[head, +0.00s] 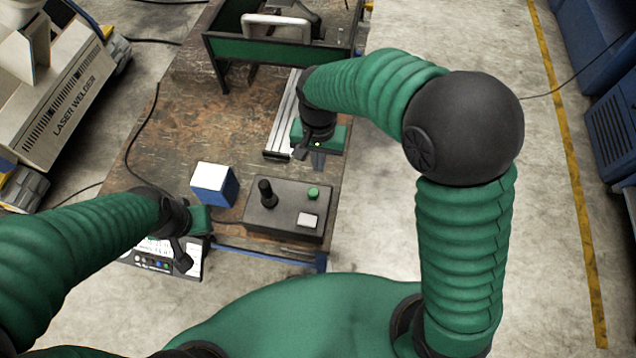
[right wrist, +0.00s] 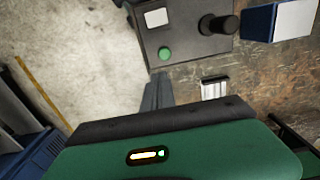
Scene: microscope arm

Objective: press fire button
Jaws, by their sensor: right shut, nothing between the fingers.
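A dark control box (head: 257,222) stands near the table's front edge. It carries a round green button (head: 313,193), a pale square button (head: 308,220) and a black joystick (head: 266,193). No label shows which is the fire button. In the right wrist view the green button (right wrist: 165,54) lies just beyond the fingertips. My right gripper (head: 318,163) is shut and empty, pointing down behind the box; its fingers also show in the right wrist view (right wrist: 155,92), apart from the button. My left gripper (head: 201,222) is beside the blue-and-white block; its fingers are not clear.
The blue-and-white block (head: 214,184) stands left of the box. A panel with small buttons (head: 150,262) lies under my left gripper. A metal rail (head: 283,115) and a green tray (head: 262,50) are farther back. A laser welder (head: 75,95) stands left.

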